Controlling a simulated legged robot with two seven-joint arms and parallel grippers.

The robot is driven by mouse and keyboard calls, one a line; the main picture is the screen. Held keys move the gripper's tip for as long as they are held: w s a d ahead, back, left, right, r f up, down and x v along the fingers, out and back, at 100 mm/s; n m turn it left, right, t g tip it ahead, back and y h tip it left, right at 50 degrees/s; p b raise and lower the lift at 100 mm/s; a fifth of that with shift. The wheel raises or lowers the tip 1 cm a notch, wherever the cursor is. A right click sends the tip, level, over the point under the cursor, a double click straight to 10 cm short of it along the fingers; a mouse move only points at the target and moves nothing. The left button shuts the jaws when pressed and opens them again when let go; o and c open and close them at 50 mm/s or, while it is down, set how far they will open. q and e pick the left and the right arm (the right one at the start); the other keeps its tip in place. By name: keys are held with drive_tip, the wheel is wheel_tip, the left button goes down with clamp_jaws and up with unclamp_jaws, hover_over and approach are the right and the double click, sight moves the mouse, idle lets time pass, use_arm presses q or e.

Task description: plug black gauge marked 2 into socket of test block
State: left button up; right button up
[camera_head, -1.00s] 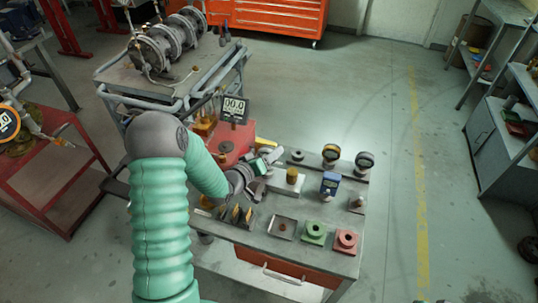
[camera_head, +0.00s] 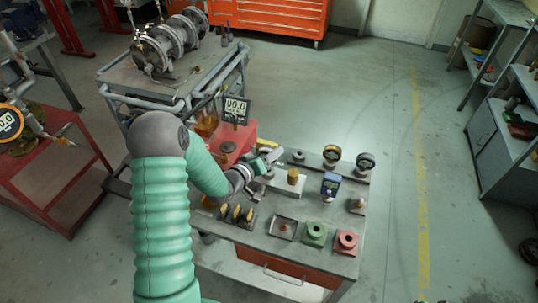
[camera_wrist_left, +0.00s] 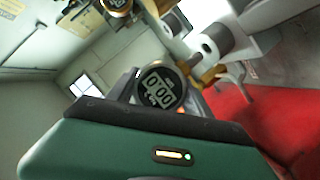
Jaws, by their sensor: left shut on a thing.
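My left gripper (camera_head: 268,160) is over the workbench, between the red block and the post rack. In the left wrist view, a round black gauge (camera_wrist_left: 160,88) with a digital face reading zeros sits just beyond my green wrist housing, and my gripper is shut on it. No mark 2 is readable on it. In the head view, the gauge is mostly hidden by the gripper. Which one is the test block is unclear. My right gripper is not seen.
A blue meter (camera_head: 330,184), green block (camera_head: 314,233), pink-red block (camera_head: 346,241) and shallow tray (camera_head: 282,228) occupy the bench. A square display (camera_head: 237,110) rises behind the red block.

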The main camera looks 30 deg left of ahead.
use_arm(q)
drive_tip(key=shift+f+b, duration=1.35)
drive_tip(key=shift+f, duration=0.45)
drive_tip(key=o, duration=1.6)
drive_tip(key=shift+o, duration=0.2)
drive_tip(key=p+v, duration=0.6)
drive_tip(key=v, duration=1)
drive_tip(key=shift+s, duration=0.4)
drive_tip(key=shift+r, duration=0.15)
